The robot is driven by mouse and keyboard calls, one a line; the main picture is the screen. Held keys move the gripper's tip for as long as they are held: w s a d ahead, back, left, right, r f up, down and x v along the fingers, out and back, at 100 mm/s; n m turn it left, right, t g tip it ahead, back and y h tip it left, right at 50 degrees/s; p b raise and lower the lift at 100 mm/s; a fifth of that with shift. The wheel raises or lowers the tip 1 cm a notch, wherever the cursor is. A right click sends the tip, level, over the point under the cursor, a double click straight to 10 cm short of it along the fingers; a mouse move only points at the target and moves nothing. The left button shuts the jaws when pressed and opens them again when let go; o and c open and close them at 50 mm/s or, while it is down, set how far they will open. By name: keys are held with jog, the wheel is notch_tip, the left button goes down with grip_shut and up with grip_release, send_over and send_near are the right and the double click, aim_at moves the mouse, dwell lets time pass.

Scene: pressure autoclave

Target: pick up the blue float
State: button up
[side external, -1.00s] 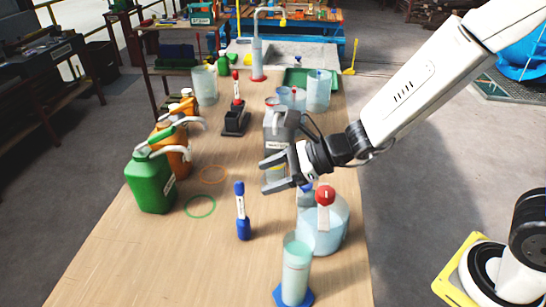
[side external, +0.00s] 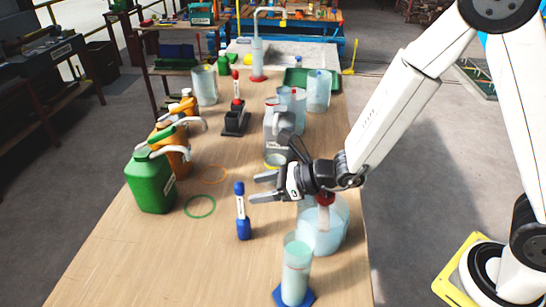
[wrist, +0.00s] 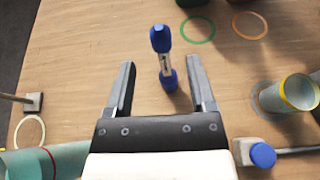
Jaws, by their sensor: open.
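The blue float (side external: 241,210) has a blue top, a pale labelled middle and a blue base. It stands upright on the wooden table in the side view. My gripper (side external: 252,189) is open and empty, just right of the float's upper part, with its fingers pointing left towards it. In the wrist view the float (wrist: 163,60) shows ahead of the gap between the open fingers (wrist: 160,75). I cannot tell whether its base lies between the fingertips. No contact shows.
A clear cylinder on a blue base (side external: 296,270) is in front. A green jug (side external: 151,182) and an orange jug (side external: 172,152) stand at left. Green (side external: 200,206) and orange (side external: 213,174) rings mark the table beyond the float.

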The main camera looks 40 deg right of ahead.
aim_at(244, 189)
jog(key=shift+x, duration=0.9)
jog(key=shift+w, duration=0.1)
jog(key=shift+x, duration=2.5)
jog(key=shift+r, duration=0.2)
grip_shut()
